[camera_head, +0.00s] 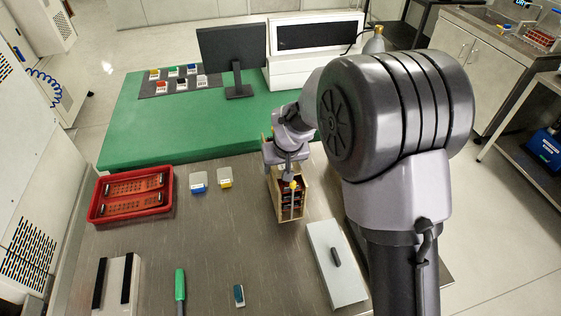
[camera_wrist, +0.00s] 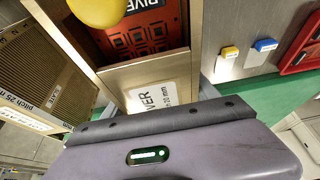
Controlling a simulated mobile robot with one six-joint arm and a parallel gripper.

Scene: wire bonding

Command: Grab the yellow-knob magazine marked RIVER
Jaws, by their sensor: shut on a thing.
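The RIVER magazine (camera_head: 290,208) is a tan open-sided box with dark and red contents, standing upright on the grey bench in the head view. Its yellow knob (camera_head: 293,185) shows on the near side. In the wrist view the magazine's tan wall (camera_wrist: 165,72) carries a white label partly reading RIVER, and the yellow knob (camera_wrist: 98,8) is at the top edge. My gripper (camera_head: 285,168) is shut on the magazine at its upper end. The fingertips are mostly hidden; I cannot tell whether the magazine touches the bench.
A red tray (camera_head: 132,194) stands left, with blue (camera_head: 198,182) and yellow (camera_head: 224,177) small boxes beside it. A slatted tan magazine (camera_wrist: 38,75) is close by in the wrist view.

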